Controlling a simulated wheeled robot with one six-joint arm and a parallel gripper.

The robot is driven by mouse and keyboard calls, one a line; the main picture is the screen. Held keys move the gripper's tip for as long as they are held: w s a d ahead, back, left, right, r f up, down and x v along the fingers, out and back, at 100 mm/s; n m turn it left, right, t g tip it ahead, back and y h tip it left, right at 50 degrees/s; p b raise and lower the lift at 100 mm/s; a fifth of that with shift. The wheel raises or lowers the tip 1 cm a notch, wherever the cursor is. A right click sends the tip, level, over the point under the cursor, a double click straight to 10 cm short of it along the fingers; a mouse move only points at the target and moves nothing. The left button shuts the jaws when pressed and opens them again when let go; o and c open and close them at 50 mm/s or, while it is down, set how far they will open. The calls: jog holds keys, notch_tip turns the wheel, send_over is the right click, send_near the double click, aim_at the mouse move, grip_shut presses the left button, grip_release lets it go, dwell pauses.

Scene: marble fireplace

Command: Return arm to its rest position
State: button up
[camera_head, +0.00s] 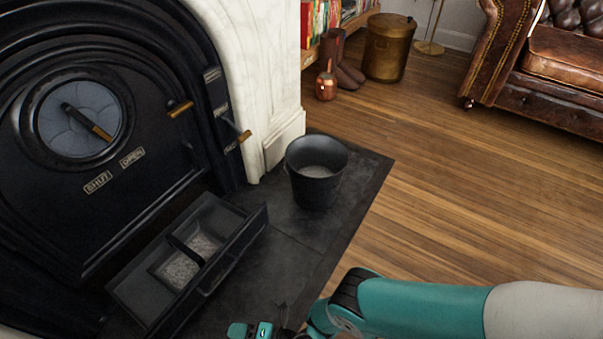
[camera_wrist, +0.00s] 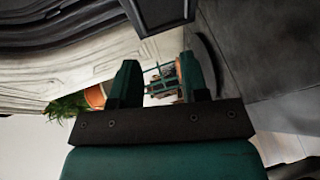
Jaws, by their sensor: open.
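My arm, teal and white, enters the head view from the lower right. My gripper (camera_head: 262,331) is at the bottom edge of that view, over the dark hearth, partly cut off by the frame. In the wrist view my gripper (camera_wrist: 160,75) shows two teal fingers standing well apart. No object appears held between them. Small background items show through the gap, too small to name. In the head view the gripper is in front of the open ash drawer (camera_head: 228,262) and nearer than the black bucket (camera_head: 316,170). The drawer and the bucket both contain grey ash.
The black stove (camera_head: 150,85) and white marble surround (camera_head: 262,60) stand at left. A brass bin (camera_head: 388,48), copper pot (camera_head: 326,84) and brown boots (camera_head: 345,70) stand behind. A leather sofa (camera_head: 560,60) is at upper right. The wooden floor (camera_head: 450,190) is clear.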

jog(key=w+a+r+m+g+h, duration=0.15)
jog(key=w+a+r, duration=0.25)
jog(key=w+r, duration=0.4)
jog(key=w+a+r+m+g, duration=0.1)
jog(key=w+a+r+m, duration=0.25)
jog(key=w+r, duration=0.45)
jog(key=w+d+r+m+h, duration=0.1)
jog(key=w+d+r+m, duration=0.15)
jog(key=r, duration=0.75)
jog(key=w+d+r+m+h, duration=0.2)
jog(key=d+r, duration=0.1)
jog(key=r, duration=0.8)
jog(key=s+d+r+m+h, duration=0.35)
jog(key=d+r+m, duration=0.45)
jog(key=d+r, duration=0.9)
jog(key=s+d+r+m+h+p, duration=0.1)
jog(key=s+d+r+m+h, duration=0.3)
jog(key=s+d+m, duration=0.85)
jog(key=s+d+r+n+p, duration=0.1)
jog(key=r+n+p, duration=0.1)
jog(key=r+p, duration=1.6)
jog(key=s+d+r+n+p, duration=0.1)
jog(key=s+d+r+p, duration=0.1)
jog(key=r+p, duration=1.6)
jog(key=shift+r+n+y, duration=0.3)
jog(key=shift+r+n, duration=0.1)
jog(key=shift+r, duration=0.05)
jog(key=shift+s, duration=0.15)
